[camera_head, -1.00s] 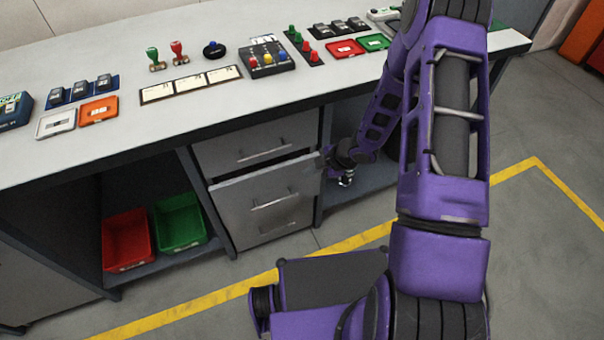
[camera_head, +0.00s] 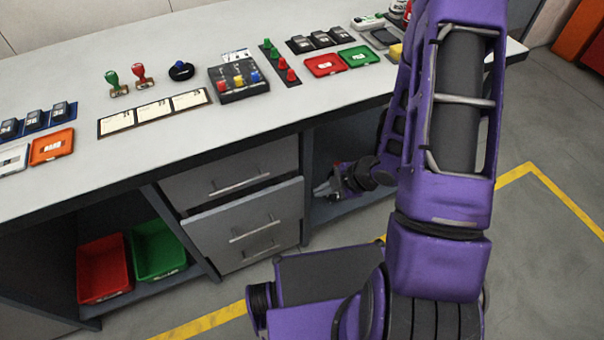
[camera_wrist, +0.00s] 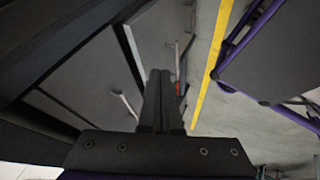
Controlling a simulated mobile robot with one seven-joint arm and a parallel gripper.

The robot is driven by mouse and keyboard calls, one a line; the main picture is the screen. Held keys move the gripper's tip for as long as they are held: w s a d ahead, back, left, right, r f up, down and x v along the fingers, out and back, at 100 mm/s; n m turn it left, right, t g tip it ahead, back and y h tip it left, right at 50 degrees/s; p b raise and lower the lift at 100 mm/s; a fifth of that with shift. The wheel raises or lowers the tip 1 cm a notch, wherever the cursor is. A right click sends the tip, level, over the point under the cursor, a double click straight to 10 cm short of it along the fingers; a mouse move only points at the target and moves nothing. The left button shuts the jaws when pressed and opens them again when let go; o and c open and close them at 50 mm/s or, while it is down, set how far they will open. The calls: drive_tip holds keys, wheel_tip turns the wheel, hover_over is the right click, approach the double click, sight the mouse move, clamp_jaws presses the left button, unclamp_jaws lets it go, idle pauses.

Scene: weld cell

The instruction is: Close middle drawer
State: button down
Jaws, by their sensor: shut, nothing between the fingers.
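The middle drawer (camera_head: 215,232) is a grey drawer with a bar handle, in the unit under the bench. It stands partly open, its front jutting past the top drawer (camera_head: 205,183), with a dark gap above it. In the wrist view the middle drawer's panel (camera_wrist: 158,28) is near the top centre, beyond my fingers. My gripper (camera_head: 322,190) is to the right of the drawer front, pointing left towards it. Its two black fingers (camera_wrist: 160,78) are together and empty. Whether they touch the drawer cannot be told.
The bench top (camera_head: 150,75) above carries stamps, a button box and small trays. Red (camera_head: 103,270) and green (camera_head: 158,250) bins sit on the shelf to the left. An open bay with a shelf lies right of the drawers. The floor in front has a yellow line (camera_head: 205,322).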

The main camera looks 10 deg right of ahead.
sight(290, 182)
drive_tip(key=shift+w+a+f+b, duration=0.45)
drive_tip(key=shift+w+a+f, duration=0.5)
drive_tip(key=shift+w+f, duration=0.3)
drive_tip(key=shift+w+a+f+b, duration=0.4)
drive_tip(key=shift+w+a+f, duration=0.65)
drive_tip(key=shift+f, duration=0.35)
drive_tip(key=shift+w+a+f+b, duration=0.45)
drive_tip(key=shift+w+a+f, duration=0.4)
drive_tip(key=shift+w+f, duration=0.45)
drive_tip(key=shift+w+a+r+p, duration=0.1)
drive_tip(key=shift+w+a+p, duration=0.05)
drive_tip(key=shift+w+p, duration=0.45)
drive_tip(key=shift+w+a, duration=0.2)
drive_tip(key=shift+w, duration=0.4)
